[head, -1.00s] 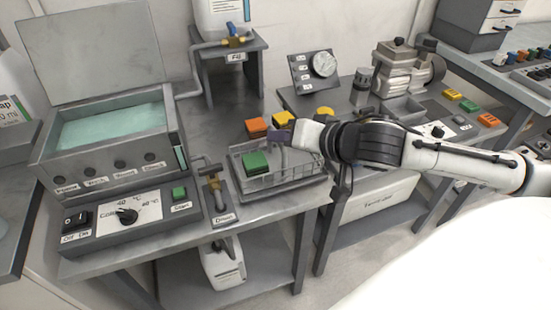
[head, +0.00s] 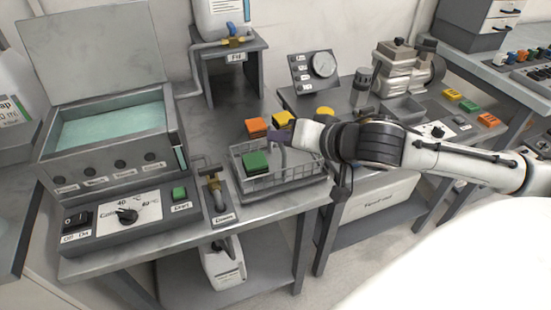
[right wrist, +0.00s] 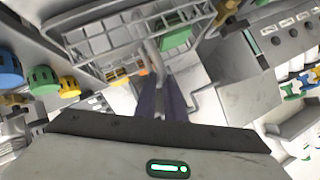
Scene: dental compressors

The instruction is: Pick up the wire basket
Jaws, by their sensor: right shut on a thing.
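The wire basket (head: 298,171) is a grey wire-mesh box at the right end of the left bench, with a green block (head: 256,161) at its left side. A grey upright handle rises from it. My right gripper (head: 281,139) is over the basket and shut on this handle. In the right wrist view, the dark fingers (right wrist: 160,98) close around the grey handle, with the basket mesh (right wrist: 105,48) beyond them. The basket appears level and low over the bench; I cannot tell whether it touches the surface. My left gripper is out of view.
An open-lidded bath (head: 110,128) with greenish liquid stands left of the basket. A drain valve (head: 213,187) is close to the basket's left side. Orange (head: 256,125) and yellow (head: 281,117) blocks are behind it. A pump (head: 405,70) stands on the right bench.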

